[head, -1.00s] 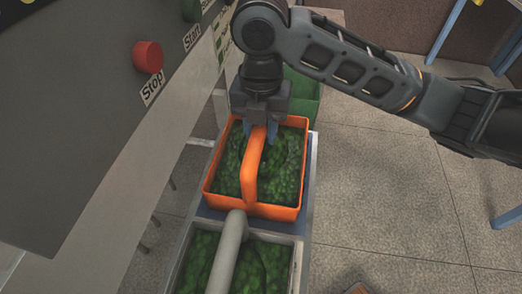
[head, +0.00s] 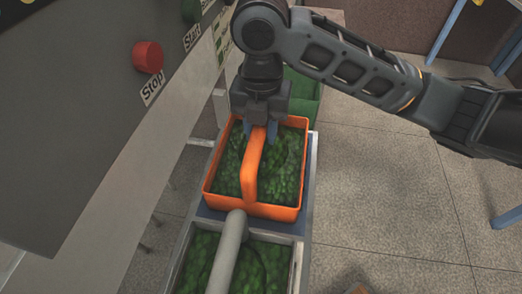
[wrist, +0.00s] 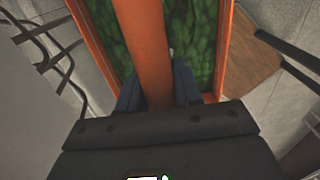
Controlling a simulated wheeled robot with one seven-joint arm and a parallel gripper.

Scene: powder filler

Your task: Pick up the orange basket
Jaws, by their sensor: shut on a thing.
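The orange basket (head: 298,213) is full of green leafy-looking stuff and stands on the conveyor, with its orange handle (head: 251,180) arching over the middle. My gripper (head: 264,130) reaches down from above and is shut on the handle near its far part. In the wrist view the handle (wrist: 142,45) runs between the blue fingers of my gripper (wrist: 157,90), and the basket's rim (wrist: 226,45) shows on the right. The basket looks level. I cannot tell whether it still touches the conveyor.
A grey basket (head: 297,262) with a pale handle (head: 228,250) stands directly in front. A green bin (head: 303,95) stands behind. The machine panel with a red Stop button (head: 147,57) is at the left. Open floor (head: 385,200) lies to the right.

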